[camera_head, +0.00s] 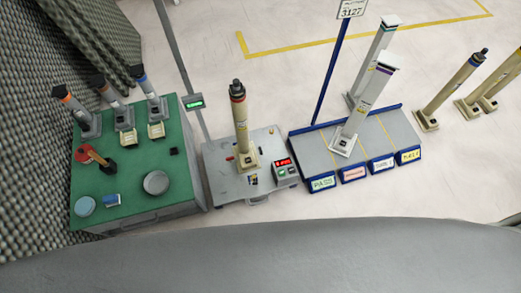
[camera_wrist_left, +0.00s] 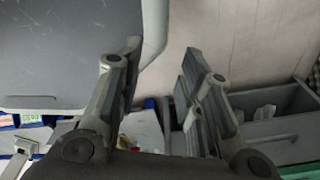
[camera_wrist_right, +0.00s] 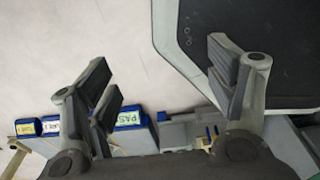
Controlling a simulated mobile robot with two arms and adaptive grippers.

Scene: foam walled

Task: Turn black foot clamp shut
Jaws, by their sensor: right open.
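A beige post (camera_head: 240,125) with a dark cap stands upright on a grey metal plate (camera_head: 218,183) in the middle of the head view. Small dark and yellow parts (camera_head: 252,180) lie at its foot. They are too small to tell which is the black foot clamp, or whether it is turned shut. My left gripper (camera_wrist_left: 160,55) shows only in its wrist view, open and empty. My right gripper (camera_wrist_right: 160,65) shows only in its wrist view, open and empty, its fingers wide apart. Neither gripper appears in the head view, and neither touches anything visible.
A readout box (camera_head: 285,170) with a red display sits right of the post. A green-topped bench (camera_head: 130,185) with grey posts stands left. A blue-edged rack (camera_head: 313,155) with labelled bins stands right. A sign pole (camera_head: 330,70) rises behind it.

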